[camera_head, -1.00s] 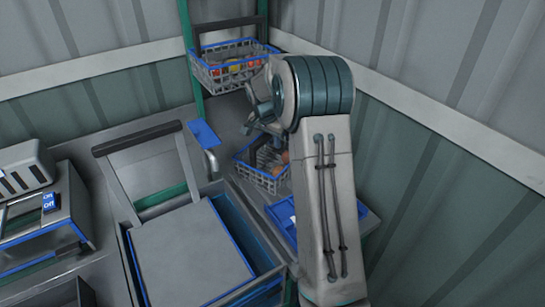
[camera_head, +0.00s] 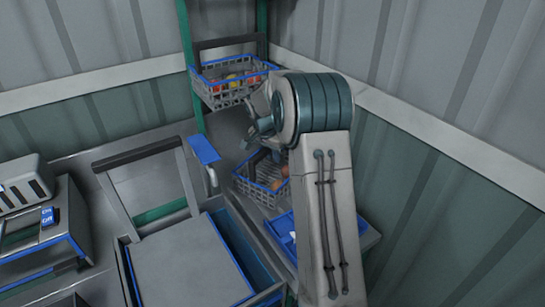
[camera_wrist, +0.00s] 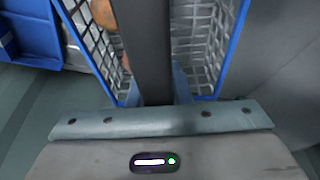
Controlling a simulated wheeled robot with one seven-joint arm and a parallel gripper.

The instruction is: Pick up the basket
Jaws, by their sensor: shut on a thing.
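The basket (camera_head: 262,192) is a grey wire-mesh one with a blue rim, on the grey surface behind my arm. Orange-brown round items show inside it. My gripper (camera_head: 258,138) is above it in the head view, partly hidden by my wrist. In the wrist view, my gripper (camera_wrist: 157,92) is shut on the dark handle bar that runs down the middle of the picture. The basket's mesh and blue rim (camera_wrist: 232,45) lie beyond the handle. I cannot tell whether its base touches the surface.
A second blue-rimmed basket (camera_head: 225,95) with red and yellow tomatoes sits higher on a green-framed rack. A blue tray (camera_head: 283,232) lies in front of the lower basket. A grey lidded bin (camera_head: 190,265) and a machine (camera_head: 40,225) stand left. Corrugated walls close the back and right.

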